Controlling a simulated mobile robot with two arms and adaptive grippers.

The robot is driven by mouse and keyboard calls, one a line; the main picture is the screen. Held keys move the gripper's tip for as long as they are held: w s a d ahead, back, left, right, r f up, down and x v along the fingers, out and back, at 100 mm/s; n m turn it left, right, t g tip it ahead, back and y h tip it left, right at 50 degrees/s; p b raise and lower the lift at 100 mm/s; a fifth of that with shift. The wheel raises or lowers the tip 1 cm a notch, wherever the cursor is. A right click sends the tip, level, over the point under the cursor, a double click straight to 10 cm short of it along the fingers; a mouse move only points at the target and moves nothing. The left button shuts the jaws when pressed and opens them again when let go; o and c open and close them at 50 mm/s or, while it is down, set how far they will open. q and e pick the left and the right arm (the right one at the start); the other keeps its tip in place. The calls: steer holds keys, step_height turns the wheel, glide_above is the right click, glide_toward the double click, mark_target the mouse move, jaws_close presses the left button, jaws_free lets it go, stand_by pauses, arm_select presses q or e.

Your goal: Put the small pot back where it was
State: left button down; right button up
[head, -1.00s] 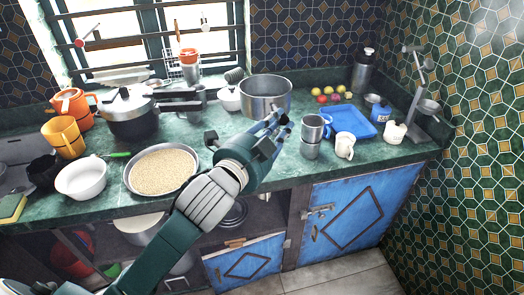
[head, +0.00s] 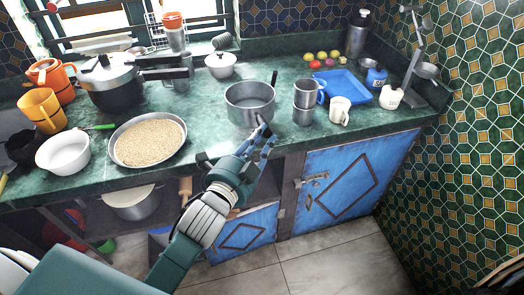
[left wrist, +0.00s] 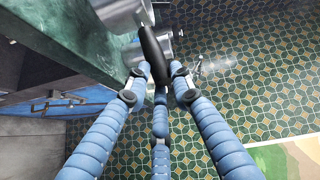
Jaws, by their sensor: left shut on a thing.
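The small pot is a grey metal pot (head: 250,112) at the front edge of the counter in the head view. Its black handle (left wrist: 153,52) shows in the left wrist view between the fingertips, with part of the pot's grey wall (left wrist: 115,14) at the top. My left gripper (head: 263,137) is shut on this handle, at the near side of the pot. I cannot tell whether the pot's base touches the counter or hangs just above it. My right gripper is not in view.
Two stacked metal mugs (head: 304,103) stand close right of the pot, beside a cream mug (head: 340,110) and a blue tray (head: 342,86). A wide pan of grain (head: 147,142) is left. Bare counter (head: 205,100) lies between. A lidded white pot (head: 220,66) is behind.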

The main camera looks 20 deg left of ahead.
arm_select(q)
step_height(320, 180, down, 4)
steer(key=c, duration=1.5)
jaws_free()
steer(key=shift+f, duration=0.25)
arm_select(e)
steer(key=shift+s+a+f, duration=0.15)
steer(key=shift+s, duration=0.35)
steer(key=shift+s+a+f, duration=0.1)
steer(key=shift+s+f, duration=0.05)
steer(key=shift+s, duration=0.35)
arm_select(q)
steer(key=shift+r, duration=0.1)
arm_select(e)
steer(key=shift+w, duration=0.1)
arm_select(q)
steer(key=shift+s+a+r+b, duration=0.1)
steer(key=shift+s+a+b, duration=0.25)
steer(key=shift+s, duration=1.65)
steer(key=shift+s+a+r+b, duration=0.15)
steer(key=shift+s+b, duration=0.25)
steer(key=shift+s, duration=1.6)
steer(key=shift+s+a+r+b, duration=0.15)
steer(key=shift+s+b, duration=0.25)
steer(key=shift+s, duration=1.6)
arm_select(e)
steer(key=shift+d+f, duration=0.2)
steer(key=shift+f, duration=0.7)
